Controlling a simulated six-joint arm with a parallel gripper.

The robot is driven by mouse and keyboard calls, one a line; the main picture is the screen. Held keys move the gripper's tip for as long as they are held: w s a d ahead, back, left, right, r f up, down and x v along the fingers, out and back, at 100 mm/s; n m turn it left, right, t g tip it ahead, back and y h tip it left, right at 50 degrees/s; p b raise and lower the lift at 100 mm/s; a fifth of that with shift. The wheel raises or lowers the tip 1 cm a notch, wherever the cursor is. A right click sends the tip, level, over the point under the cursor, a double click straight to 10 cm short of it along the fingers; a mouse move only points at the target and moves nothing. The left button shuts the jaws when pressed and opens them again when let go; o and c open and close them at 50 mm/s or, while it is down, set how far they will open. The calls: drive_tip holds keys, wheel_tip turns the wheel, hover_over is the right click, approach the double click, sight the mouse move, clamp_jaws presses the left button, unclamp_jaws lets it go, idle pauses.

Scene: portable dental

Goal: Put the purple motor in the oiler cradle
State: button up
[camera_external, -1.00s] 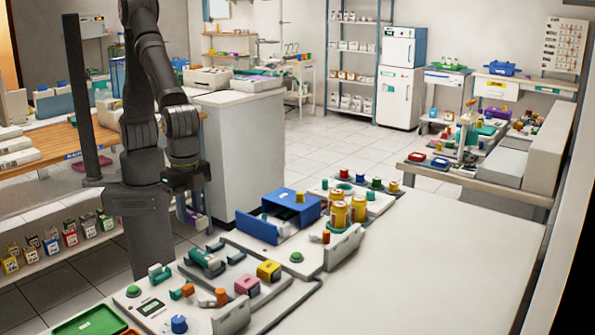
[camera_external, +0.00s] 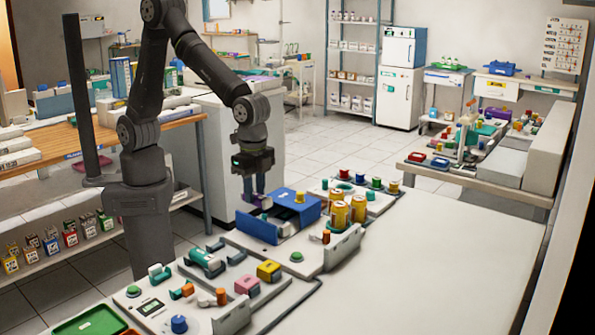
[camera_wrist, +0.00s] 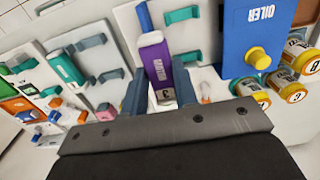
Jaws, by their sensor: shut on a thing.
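The purple motor (camera_wrist: 156,62) is in the wrist view, with a white label area, a blue tip and a "3" on its near end. My gripper (camera_wrist: 159,88) is shut on it, one finger on each side. In the external view my gripper (camera_external: 254,182) points down, with the purple motor (camera_external: 260,201) below it, just left of the blue oiler box. The blue oiler (camera_wrist: 255,32), marked "OILER", has a yellow knob and lies right of the motor in the wrist view. Teal brackets (camera_wrist: 183,14) stand between them; I cannot tell for certain that they are the cradle.
Grey brackets (camera_wrist: 91,42) and a teal-and-white tool (camera_wrist: 66,68) are on the panels at left. In the external view, the white table (camera_external: 430,240) has a wide clear area at right.

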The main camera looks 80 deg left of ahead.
drive_tip(key=shift+w+a+f, duration=0.45)
drive_tip(key=shift+w+f, duration=0.1)
drive_tip(key=shift+f, duration=0.7)
drive_tip(key=shift+w+a+f, duration=0.45)
drive_tip(key=shift+w+f, duration=0.05)
drive_tip(key=shift+f, duration=0.8)
drive_tip(key=shift+w+a+f, duration=0.45)
drive_tip(key=shift+w+f, duration=0.1)
drive_tip(key=shift+f, duration=0.7)
drive_tip(key=shift+f, duration=0.1)
drive_tip(key=o, duration=1.1)
wheel_tip(320, 180, up, 18)
drive_tip(key=shift+f, duration=0.25)
